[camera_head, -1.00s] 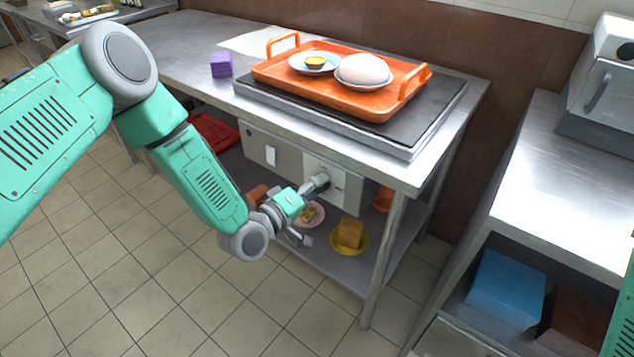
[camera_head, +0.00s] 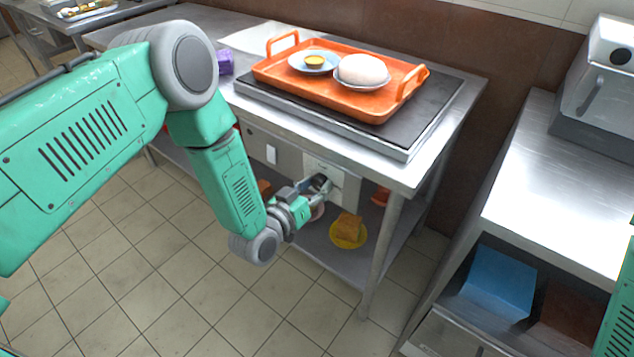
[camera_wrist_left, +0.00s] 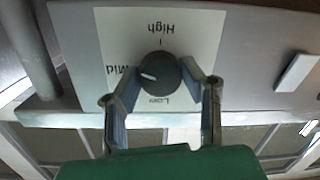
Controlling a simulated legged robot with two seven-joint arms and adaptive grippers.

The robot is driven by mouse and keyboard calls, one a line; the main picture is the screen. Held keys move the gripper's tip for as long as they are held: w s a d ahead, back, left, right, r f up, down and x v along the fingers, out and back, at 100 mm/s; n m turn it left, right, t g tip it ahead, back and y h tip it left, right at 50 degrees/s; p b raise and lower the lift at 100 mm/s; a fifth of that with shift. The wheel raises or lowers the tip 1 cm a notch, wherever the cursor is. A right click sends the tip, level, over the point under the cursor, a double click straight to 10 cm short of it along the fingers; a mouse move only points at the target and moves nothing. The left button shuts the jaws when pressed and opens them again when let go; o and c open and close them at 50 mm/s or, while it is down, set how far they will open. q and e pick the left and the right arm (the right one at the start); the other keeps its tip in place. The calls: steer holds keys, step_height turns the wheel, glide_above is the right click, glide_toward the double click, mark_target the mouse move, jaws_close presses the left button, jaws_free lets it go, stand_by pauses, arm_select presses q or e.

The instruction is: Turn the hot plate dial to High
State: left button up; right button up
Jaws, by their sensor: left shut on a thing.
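The hot plate (camera_head: 440,104) is a black slab on a steel table. Its control panel (camera_head: 345,178) is below the table edge. In the left wrist view the dark round dial (camera_wrist_left: 160,70) sits on a pale label plate (camera_wrist_left: 205,40), which reads High, Mid and Low upside down. The dial's white mark points left, close to Mid. My left gripper (camera_head: 320,184) is at the panel, and its fingers are shut on the dial from both sides; they also show in the left wrist view (camera_wrist_left: 161,88). The fingers hide the dial in the head view. My right gripper is out of view.
An orange tray (camera_head: 283,78) with a small plate and a white domed item rests on the hot plate. The lower shelf holds a yellow plate (camera_head: 361,240) with a brown block. A steel counter (camera_head: 540,190) stands at the right.

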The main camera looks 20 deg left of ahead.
arm_select(q)
steer(key=m, duration=0.3)
steer(key=shift+s+f+y+p, duration=0.15)
steer(key=shift+y+p, duration=0.15)
steer(key=m, duration=0.3)
steer(key=shift+d+m+t, duration=0.1)
steer(key=shift+m+t, duration=0.2)
steer(key=m, duration=0.6)
steer(key=shift+f+t+y, duration=0.15)
steer(key=shift+t+y, duration=0.15)
steer(key=shift+t, duration=0.1)
steer(key=shift+s+m+b, duration=0.1)
steer(key=shift+m+b, duration=0.2)
steer(key=o, duration=1.2)
steer(key=shift+c, duration=0.2)
steer(key=v, duration=1.1)
steer(key=shift+s, duration=0.35)
